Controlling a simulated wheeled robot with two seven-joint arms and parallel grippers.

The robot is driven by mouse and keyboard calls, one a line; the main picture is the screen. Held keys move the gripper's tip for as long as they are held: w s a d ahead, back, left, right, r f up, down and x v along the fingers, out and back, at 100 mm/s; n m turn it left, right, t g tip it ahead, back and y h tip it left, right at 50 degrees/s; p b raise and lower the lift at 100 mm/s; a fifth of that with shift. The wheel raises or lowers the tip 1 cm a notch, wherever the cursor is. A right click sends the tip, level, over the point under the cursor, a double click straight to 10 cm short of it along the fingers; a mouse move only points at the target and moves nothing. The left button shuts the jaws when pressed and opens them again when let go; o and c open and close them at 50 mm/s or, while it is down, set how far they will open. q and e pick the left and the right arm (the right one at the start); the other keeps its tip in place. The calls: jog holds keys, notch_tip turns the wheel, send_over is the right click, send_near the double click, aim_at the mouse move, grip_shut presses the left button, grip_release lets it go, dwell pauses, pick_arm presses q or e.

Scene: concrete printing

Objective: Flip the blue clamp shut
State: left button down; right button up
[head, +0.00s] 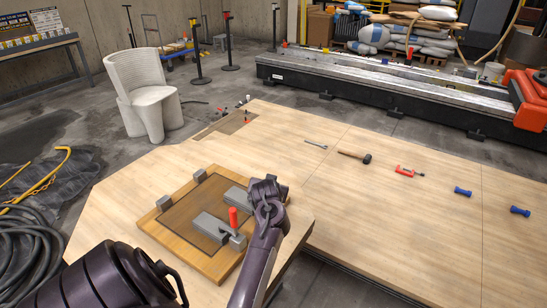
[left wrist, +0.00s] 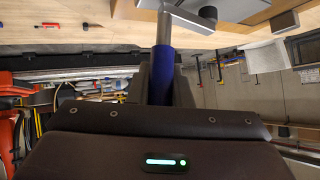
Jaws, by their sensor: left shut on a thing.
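In the left wrist view the blue handle (left wrist: 163,72) of the blue clamp stands between my left gripper's fingers (left wrist: 160,85), which are shut on it. The clamp's grey metal (left wrist: 190,15) shows at the top edge of that view. In the head view my left gripper (head: 268,195) is at the right corner of the wooden fixture board (head: 158,228) and hides the blue handle. A grey block (head: 236,194) shows beside it. A second clamp with an upright red handle (head: 233,217) sits nearer on the board, beside another grey block (head: 208,227). My right gripper is out of view.
The board lies on a light wooden table (head: 340,225). A wrench (head: 316,145), a mallet (head: 357,156), a red clamp tool (head: 408,171) and two blue pieces (head: 463,192) lie apart on the right. The table between them and the board is clear.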

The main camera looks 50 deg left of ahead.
pick_arm(q)
jog(key=shift+s+a+n+h, duration=0.2)
jog(key=shift+a+n+h, duration=0.3)
jog(key=shift+a+h, duration=0.3)
jog(key=c, duration=1.3)
grip_release()
jog(key=shift+v, duration=3.85)
